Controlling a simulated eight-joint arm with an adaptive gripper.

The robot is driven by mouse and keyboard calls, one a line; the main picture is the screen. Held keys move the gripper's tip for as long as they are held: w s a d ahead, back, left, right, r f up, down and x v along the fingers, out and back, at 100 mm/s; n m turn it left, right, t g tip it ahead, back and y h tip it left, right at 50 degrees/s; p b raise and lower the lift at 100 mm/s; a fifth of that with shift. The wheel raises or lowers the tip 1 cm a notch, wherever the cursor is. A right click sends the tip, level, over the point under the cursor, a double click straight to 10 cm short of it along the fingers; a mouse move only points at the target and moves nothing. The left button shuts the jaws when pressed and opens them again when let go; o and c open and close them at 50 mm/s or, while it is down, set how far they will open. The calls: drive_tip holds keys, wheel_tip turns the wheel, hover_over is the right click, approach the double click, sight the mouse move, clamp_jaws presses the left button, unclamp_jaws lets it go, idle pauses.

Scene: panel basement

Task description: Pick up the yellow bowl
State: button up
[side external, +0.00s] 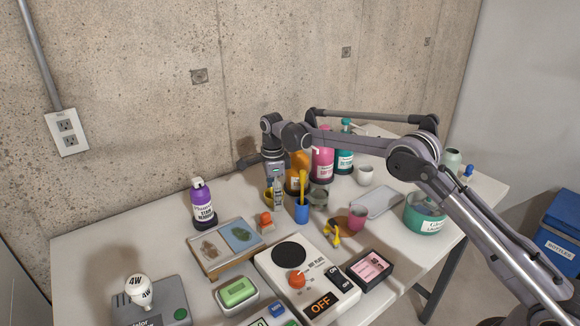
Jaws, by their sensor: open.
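The yellow bowl (268,198) stands on the table towards the back, left of a blue cup. Only part of its dull yellow side shows, because my gripper is in front of it. My gripper (277,205) points down at the bowl with its fingers open. From this angle I cannot tell whether the fingers touch the bowl or reach around its rim.
A blue cup (302,214) with a yellow tool in it stands close on the right, with an orange bottle (293,184) behind. A purple bottle (204,204) is to the left. A hot plate (322,281) and a specimen frame (219,262) lie in front.

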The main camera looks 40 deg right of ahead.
drive_tip(key=c, duration=1.3)
drive_tip(key=shift+r, duration=0.15)
